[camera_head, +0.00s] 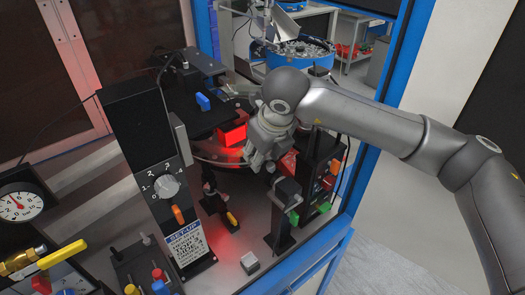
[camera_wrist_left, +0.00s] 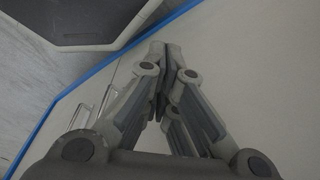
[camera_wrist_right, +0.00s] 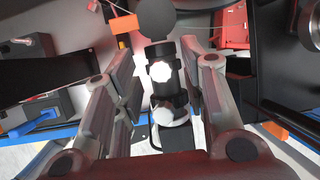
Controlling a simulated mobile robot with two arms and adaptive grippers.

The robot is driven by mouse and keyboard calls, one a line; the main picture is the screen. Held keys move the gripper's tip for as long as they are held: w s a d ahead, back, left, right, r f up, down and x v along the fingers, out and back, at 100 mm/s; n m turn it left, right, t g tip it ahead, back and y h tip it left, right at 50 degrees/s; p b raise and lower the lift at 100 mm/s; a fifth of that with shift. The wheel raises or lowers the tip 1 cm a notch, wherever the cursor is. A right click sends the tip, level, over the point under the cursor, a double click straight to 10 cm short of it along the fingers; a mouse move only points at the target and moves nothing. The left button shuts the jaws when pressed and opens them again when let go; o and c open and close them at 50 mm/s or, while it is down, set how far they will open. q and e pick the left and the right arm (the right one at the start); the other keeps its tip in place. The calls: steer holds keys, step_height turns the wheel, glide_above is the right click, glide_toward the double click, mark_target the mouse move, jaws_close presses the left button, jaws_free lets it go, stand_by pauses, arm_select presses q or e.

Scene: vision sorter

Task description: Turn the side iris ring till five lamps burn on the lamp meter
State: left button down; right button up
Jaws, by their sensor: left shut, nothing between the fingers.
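My right gripper (camera_head: 262,158) is over the right side of the machine in the head view. In the right wrist view its fingers (camera_wrist_right: 157,62) are apart, on both sides of a black cylinder with ring-like bands and white round parts (camera_wrist_right: 160,85). This looks like the side camera lens with the iris ring; a gap shows at the left finger. In the head view a black camera body (camera_head: 287,190) stands on a post below the gripper. A dark box with red and orange lights (camera_head: 325,170), perhaps the lamp meter, is right of it; I cannot count its lamps. My left gripper (camera_wrist_left: 165,48) is shut and empty.
A dark column with a white dial (camera_head: 167,186) and an orange lever stands left of centre. A red-lit block (camera_head: 232,132) is behind the gripper. A round gauge (camera_head: 20,205) is at far left. A small grey cube (camera_head: 250,262) lies near the front. Blue frame posts bound the right.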

steer(key=shift+w+f, duration=0.1)
steer(key=shift+w, duration=0.05)
steer(key=c, duration=0.7)
jaws_close()
steer(key=shift+a+f+h+b, duration=0.2)
steer(key=shift+f+h+b, duration=0.1)
steer(key=shift+b, duration=0.95)
steer(key=shift+s+a+r+t+b, duration=0.15)
steer(key=shift+s+r+t+b, duration=0.1)
steer(key=shift+t+b, duration=0.25)
arm_select(q)
steer(key=f, duration=0.2)
steer(key=s+f, duration=0.1)
steer(key=f, duration=0.1)
steer(key=shift+s, duration=0.2)
steer(key=shift+r, duration=0.1)
arm_select(e)
steer(key=o, duration=0.7)
jaws_free()
steer(key=shift+r, duration=0.1)
arm_select(q)
steer(key=shift+w+a, duration=0.1)
steer(key=shift+a, duration=0.05)
